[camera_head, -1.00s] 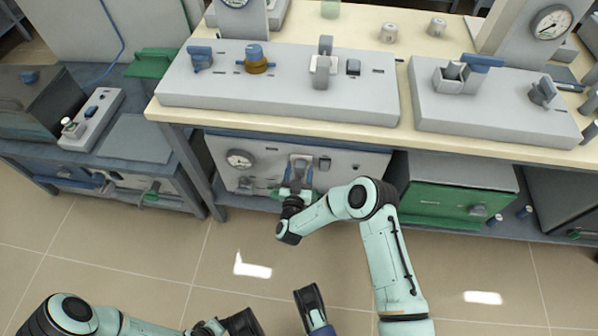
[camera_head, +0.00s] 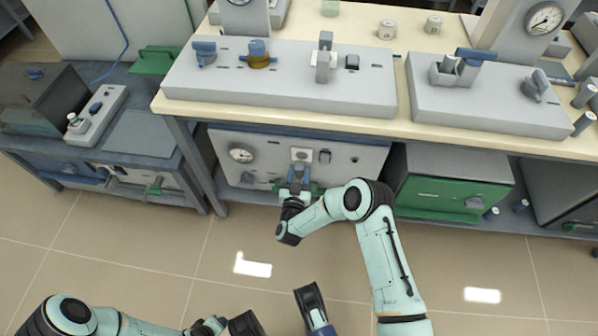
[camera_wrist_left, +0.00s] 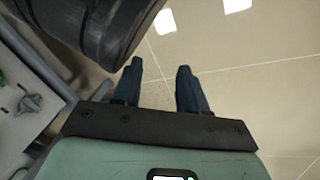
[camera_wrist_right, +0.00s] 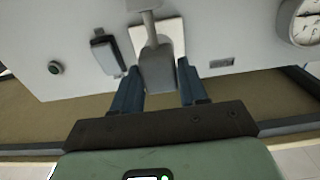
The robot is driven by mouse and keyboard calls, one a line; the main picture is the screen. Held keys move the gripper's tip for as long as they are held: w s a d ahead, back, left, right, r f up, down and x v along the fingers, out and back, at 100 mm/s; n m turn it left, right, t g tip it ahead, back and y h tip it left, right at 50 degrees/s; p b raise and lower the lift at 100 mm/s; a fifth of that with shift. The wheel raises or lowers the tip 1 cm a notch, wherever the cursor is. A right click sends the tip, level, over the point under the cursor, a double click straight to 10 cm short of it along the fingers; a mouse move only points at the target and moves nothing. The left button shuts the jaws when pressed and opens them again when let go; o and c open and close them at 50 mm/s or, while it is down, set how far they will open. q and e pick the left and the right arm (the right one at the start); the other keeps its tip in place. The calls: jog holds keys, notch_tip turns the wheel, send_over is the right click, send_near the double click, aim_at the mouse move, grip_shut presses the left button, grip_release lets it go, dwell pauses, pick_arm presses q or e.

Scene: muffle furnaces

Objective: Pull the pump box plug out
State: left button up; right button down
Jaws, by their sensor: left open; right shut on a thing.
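The pump box (camera_head: 350,172) is the pale panel under the bench, with a gauge and a white socket plate (camera_head: 301,155). My right gripper (camera_head: 298,174) is at the front of it, just below the plate. In the right wrist view the grey plug (camera_wrist_right: 158,76) sits between the two blue fingers of my right gripper (camera_wrist_right: 160,74), which is shut on it. The white plate (camera_wrist_right: 172,30) shows behind the plug. I cannot tell whether the plug is fully clear of the plate. My left gripper (camera_wrist_left: 159,72) is open and empty above the floor.
The bench (camera_head: 280,120) overhangs the pump box. A green-fronted furnace (camera_head: 452,195) stands to its right, under the same bench. A black rocker switch (camera_wrist_right: 106,50) is beside the plug. The tiled floor (camera_head: 150,260) in front is clear.

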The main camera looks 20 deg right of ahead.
jog(key=shift+s+a+f, duration=0.1)
jog(key=shift+s+a, duration=0.1)
jog(key=shift+s, duration=0.05)
pick_arm(q)
jog(key=shift+a+r, duration=0.1)
pick_arm(e)
jog(key=c, duration=0.7)
grip_release()
jog(key=shift+d, duration=0.1)
pick_arm(q)
jog(key=s+d+r+g+h+p, duration=0.1)
jog(key=s+d+r+p, duration=0.2)
jog(key=s+r+p, duration=0.1)
jog(key=shift+d+r+m+p, duration=0.3)
jog(key=shift+r+p, duration=0.2)
jog(key=shift+r, duration=0.6)
pick_arm(e)
jog(key=shift+v, duration=6.7)
